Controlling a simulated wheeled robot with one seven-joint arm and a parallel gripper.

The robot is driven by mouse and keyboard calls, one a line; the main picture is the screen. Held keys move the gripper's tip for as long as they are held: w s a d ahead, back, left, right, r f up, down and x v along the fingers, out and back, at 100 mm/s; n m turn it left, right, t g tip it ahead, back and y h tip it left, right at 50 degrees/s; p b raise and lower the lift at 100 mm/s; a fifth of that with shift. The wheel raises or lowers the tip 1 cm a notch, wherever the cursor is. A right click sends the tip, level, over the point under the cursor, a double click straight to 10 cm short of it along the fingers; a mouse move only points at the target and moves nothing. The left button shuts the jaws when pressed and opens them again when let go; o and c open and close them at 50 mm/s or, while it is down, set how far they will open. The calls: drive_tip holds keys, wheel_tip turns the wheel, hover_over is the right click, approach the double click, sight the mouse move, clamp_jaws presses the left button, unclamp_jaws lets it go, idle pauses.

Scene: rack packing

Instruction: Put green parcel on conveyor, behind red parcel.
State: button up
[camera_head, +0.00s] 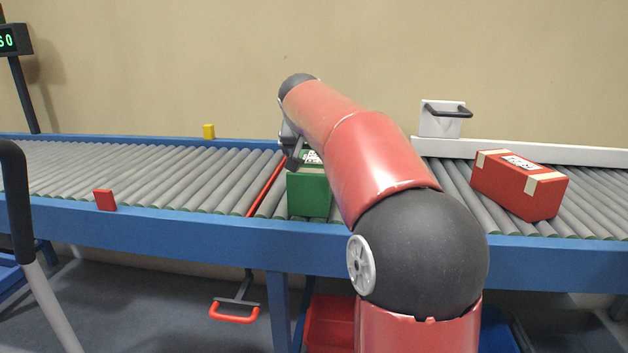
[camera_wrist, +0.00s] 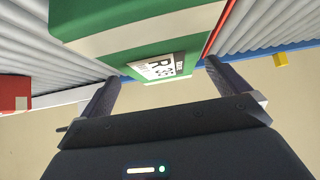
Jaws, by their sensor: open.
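The green parcel (camera_head: 309,196) rests on the conveyor rollers just right of a red bar across the belt, partly hidden behind my arm. It also shows in the wrist view (camera_wrist: 130,28), with pale tape bands and a white label. The red parcel (camera_head: 520,184) lies on the conveyor (camera_head: 180,175) farther right, turned at an angle. My gripper (camera_wrist: 155,88) is open, its two fingers apart near the far end of the green parcel. In the head view my gripper is largely hidden at the parcel's far side. I cannot tell whether the fingers touch it.
The red bar (camera_head: 266,186) crosses the belt left of the green parcel. A small yellow block (camera_head: 208,131) and a red block (camera_head: 105,200) sit on the conveyor's edges. A white box with a dark handle (camera_head: 441,121) stands at the back. The rollers at left are clear.

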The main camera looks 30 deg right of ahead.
sight(314, 158)
drive_tip(key=x, duration=0.5)
drive_tip(key=shift+s+a+f, duration=0.1)
drive_tip(key=shift+a+f, duration=0.1)
drive_tip(key=shift+a, duration=0.05)
drive_tip(key=c, duration=1.4)
wheel_tip(314, 158, up, 20)
drive_tip(key=p, duration=0.7)
drive_tip(key=shift+s, duration=0.1)
